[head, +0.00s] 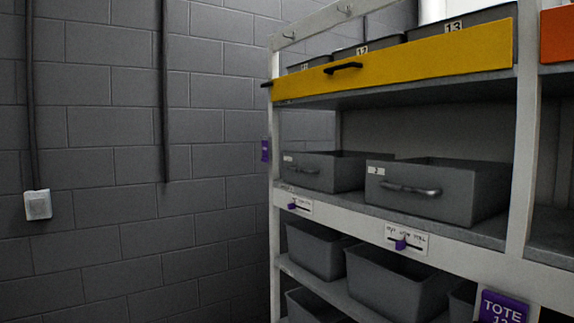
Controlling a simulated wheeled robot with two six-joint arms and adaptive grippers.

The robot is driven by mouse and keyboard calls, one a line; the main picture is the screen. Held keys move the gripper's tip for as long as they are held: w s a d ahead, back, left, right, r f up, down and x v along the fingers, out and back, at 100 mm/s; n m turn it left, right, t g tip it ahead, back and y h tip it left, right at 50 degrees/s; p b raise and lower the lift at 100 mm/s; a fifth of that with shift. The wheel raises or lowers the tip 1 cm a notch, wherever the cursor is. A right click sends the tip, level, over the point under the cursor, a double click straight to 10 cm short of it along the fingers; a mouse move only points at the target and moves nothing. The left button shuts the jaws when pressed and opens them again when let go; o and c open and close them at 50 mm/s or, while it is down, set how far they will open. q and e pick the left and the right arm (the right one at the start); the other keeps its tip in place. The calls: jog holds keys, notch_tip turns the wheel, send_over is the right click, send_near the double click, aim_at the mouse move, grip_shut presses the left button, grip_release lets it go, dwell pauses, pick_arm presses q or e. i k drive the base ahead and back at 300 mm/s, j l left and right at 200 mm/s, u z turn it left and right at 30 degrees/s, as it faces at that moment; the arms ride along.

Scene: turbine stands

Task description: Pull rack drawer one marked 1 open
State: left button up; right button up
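Two grey drawers sit side by side on the rack's middle shelf. The left drawer (335,170) has a small pale label (288,158) that I cannot read clearly, and a grey bar handle (304,168) on its front. The right drawer (450,190) has a label that looks like 2 and a grey handle (410,188). Both drawers' fronts stand near the shelf's front edge; the right one partly covers the left one's side. Neither of my grippers shows in this view.
A yellow panel (400,65) with a black handle fronts bins marked 12 and 13 above. Below are sliders with purple knobs (401,244), grey totes (385,285) and a purple tote sign (502,307). A block wall (120,150) with a switch box (38,205) stands left.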

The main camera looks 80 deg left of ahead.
aim_at(332, 171)
jog(key=u, duration=2.55)
